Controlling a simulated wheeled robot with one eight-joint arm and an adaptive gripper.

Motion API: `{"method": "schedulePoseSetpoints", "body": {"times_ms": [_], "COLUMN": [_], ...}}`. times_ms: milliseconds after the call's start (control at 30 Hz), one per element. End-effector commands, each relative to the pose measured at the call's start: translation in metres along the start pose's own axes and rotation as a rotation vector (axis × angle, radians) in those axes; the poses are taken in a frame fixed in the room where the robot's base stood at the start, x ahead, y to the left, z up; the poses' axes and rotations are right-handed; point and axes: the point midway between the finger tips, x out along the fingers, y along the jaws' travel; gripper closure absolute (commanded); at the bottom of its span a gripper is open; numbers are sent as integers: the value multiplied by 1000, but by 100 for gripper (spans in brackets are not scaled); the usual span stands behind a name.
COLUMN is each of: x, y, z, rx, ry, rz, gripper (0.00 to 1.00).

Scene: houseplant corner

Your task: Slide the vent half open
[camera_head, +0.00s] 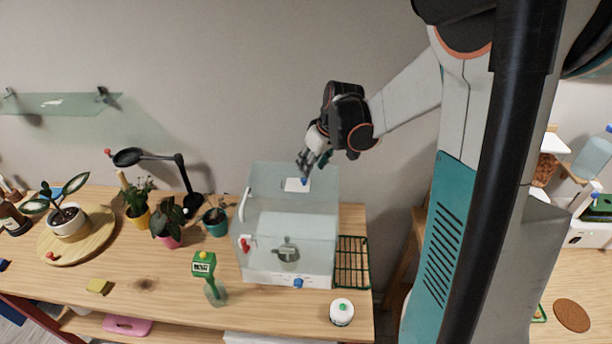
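A clear-walled cabinet (262,225) with a white base stands on the wooden table. On its top is the vent, a small white plate (292,186) with a blue knob (304,181). My gripper (306,172) points down at the cabinet top, with its fingers right at or just above the blue knob. It partly covers the vent. I cannot tell whether the fingers touch the knob, or whether they are open or shut. How far the vent is slid is too small to tell.
The cabinet has a red latch (244,244), a blue dial (298,283) and a small pot (287,251) inside. Potted plants (168,222) and a black lamp (190,200) stand left. A green-topped spray bottle (212,280) is in front; a green rack (352,262) is right.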

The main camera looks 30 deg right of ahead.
Motion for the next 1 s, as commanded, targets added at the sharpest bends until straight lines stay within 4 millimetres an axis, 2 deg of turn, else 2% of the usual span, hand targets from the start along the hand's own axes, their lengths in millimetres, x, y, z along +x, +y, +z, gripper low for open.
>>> {"method": "schedulePoseSetpoints", "body": {"times_ms": [33,200,400,600,867,900,1000], "x": [10,39,62,72,73,73,73], "y": [0,0,0,0,0,0,0], "z": [0,0,0,0,0,0,0], "rx": [-1,-1,0,0,0,0,0], "ry": [0,0,0,0,0,0,0], "rz": [0,0,0,0,0,0,0], "gripper": [62,62,62,62,62,67,89]}}
